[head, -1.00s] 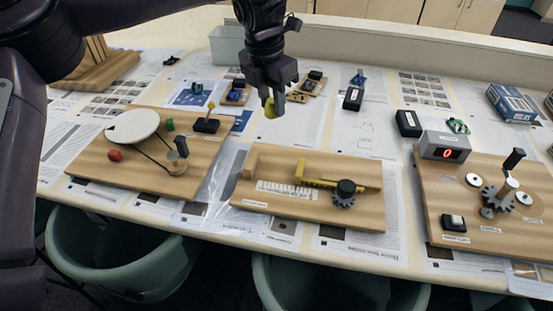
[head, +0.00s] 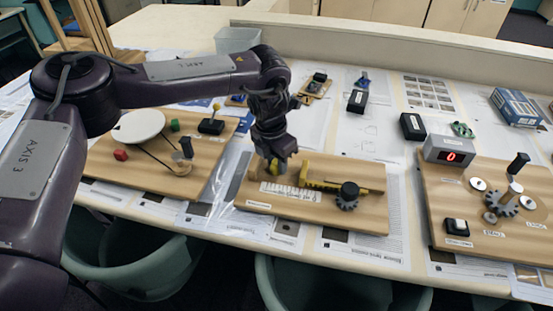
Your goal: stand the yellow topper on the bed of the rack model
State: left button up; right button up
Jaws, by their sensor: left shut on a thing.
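My left gripper (head: 274,168) points down over the left part of this board, close above the scale and beside the wooden end block. It is shut on the yellow topper (head: 274,166), which is mostly hidden by the fingers. I cannot tell whether the topper touches the board. My right gripper is not in view.
A board with a white disc (head: 138,125) stands to the left. A gear board with a red-digit counter (head: 450,150) stands to the right. Small black boxes (head: 357,101) and a blue box (head: 515,107) lie behind.

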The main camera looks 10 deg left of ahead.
aim_at(273, 166)
pick_arm(q)
jog(key=o, duration=0.7)
jog(key=shift+f, duration=0.1)
jog(key=r, duration=0.4)
jog(key=s+r, duration=0.1)
jog(key=r, duration=0.3)
jog(key=r+b, duration=0.1)
jog(key=r, duration=0.3)
jog(key=shift+s+a+r, duration=0.1)
jog(key=shift+s+a, duration=0.05)
jog(key=shift+a, duration=0.25)
